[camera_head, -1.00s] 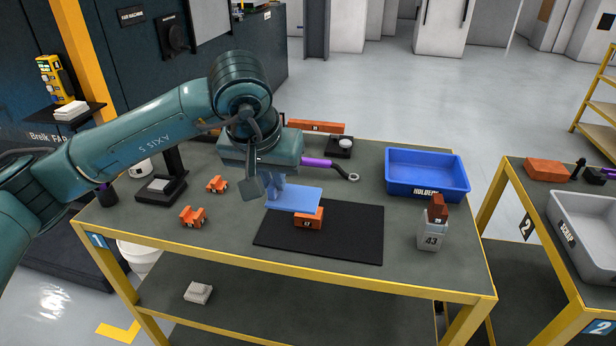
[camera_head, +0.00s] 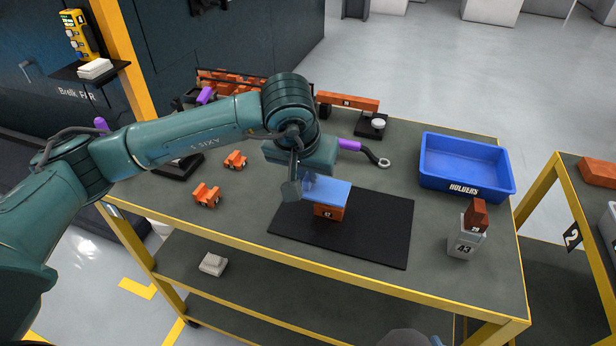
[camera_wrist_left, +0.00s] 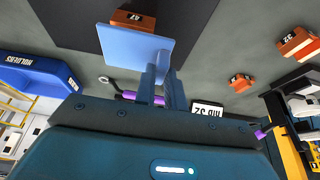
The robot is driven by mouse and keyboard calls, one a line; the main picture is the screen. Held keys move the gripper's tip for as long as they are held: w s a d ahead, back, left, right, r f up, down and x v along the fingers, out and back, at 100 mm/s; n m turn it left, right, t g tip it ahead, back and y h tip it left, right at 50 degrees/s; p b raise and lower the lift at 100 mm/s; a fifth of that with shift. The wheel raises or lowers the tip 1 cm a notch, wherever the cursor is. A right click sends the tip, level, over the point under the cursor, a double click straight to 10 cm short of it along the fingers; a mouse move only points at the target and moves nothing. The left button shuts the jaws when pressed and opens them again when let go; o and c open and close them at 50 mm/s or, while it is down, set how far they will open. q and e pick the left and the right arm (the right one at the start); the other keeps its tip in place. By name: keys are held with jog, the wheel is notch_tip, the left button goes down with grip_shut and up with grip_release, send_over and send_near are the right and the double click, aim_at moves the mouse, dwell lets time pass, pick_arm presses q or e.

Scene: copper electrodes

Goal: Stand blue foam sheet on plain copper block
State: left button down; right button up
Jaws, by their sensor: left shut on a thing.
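The blue foam sheet (camera_head: 327,188) is pinched at its edge in my left gripper (camera_head: 297,188), which is shut on it. In the left wrist view the sheet (camera_wrist_left: 135,45) lies flat to the camera beyond the fingertips (camera_wrist_left: 160,75). The copper block (camera_head: 329,213), with a number label on its front, sits on the black mat (camera_head: 375,225). The sheet overlaps the top of the block in the head view and hides part of the block (camera_wrist_left: 132,18) in the wrist view. I cannot tell whether they touch. My right gripper is not in view.
A blue bin (camera_head: 465,170) marked HOLDERS stands at the table's back right. A grey block (camera_head: 463,246) with a small brown block (camera_head: 476,214) on top is at the right. Orange notched pieces (camera_head: 207,195) lie left. The mat's right part is clear.

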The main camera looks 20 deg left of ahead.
pick_arm(q)
notch_tip(320, 180, down, 2)
jog(key=shift+f, duration=0.1)
jog(key=shift+f+b, duration=0.25)
jog(key=shift+b, duration=0.05)
jog(key=c, duration=1.5)
grip_release()
jog(key=shift+r, duration=0.15)
jog(key=shift+r+p, duration=0.2)
jog(key=shift+p, duration=0.2)
jog(key=v, duration=1.2)
jog(key=shift+b, duration=0.3)
